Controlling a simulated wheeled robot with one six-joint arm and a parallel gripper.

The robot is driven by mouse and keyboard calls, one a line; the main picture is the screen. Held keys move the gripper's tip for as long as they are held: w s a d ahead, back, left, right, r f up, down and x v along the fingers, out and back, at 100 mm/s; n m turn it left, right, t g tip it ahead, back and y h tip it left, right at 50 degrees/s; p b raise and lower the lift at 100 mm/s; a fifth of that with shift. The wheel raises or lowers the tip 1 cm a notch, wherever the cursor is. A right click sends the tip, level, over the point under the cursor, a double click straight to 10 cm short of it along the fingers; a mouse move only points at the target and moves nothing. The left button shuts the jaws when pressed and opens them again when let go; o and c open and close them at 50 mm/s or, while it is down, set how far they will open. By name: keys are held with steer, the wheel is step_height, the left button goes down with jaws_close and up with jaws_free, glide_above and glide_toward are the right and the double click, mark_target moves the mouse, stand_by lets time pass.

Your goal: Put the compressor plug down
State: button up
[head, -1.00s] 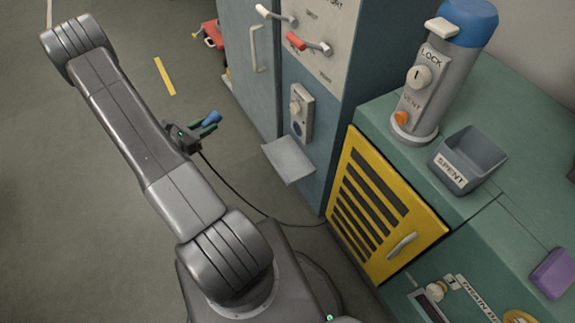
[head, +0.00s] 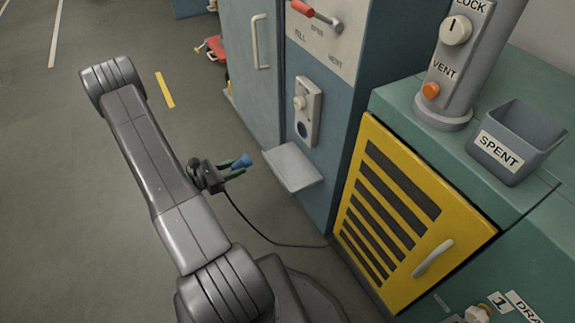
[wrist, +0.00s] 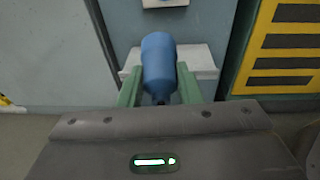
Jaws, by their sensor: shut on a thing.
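The blue compressor plug (head: 229,159) is between the green fingers of my gripper (head: 237,167), which is shut on it. In the wrist view the plug (wrist: 159,62) points away from me between the two fingers (wrist: 160,88). A dark cable (head: 262,236) runs from my gripper down to the floor and over to the base of the yellow louvred door. A light grey shelf (head: 292,167) juts from the blue cabinet to the right of the plug. In the wrist view the shelf (wrist: 205,62) shows behind the plug, which hides its middle.
Above the shelf is a panel with a knob and a blue round socket (head: 307,110). The yellow louvred door (head: 405,215) stands right of it. A green counter holds a grey cylinder unit (head: 455,65) and a SPENT bin (head: 515,145). Open floor lies left.

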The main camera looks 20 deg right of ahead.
steer(key=b, duration=0.3)
glide_above(285, 168)
steer(key=a, duration=0.1)
steer(key=shift+s+d+f+b, duration=0.15)
steer(key=shift+f+b, duration=0.2)
steer(key=shift+f, duration=0.25)
steer(key=shift+w+d+f+b, duration=0.15)
steer(key=shift+f+b, duration=0.2)
steer(key=shift+f, duration=0.25)
step_height(285, 168, down, 4)
steer(key=shift+s+f+b, duration=0.1)
steer(key=shift+f+b, duration=0.15)
steer(key=shift+b, duration=0.7)
steer(key=shift+d, duration=0.2)
steer(key=shift+f+b, duration=0.7)
steer(key=shift+b, duration=0.1)
steer(key=o, duration=1.1)
steer(key=shift+r, duration=0.1)
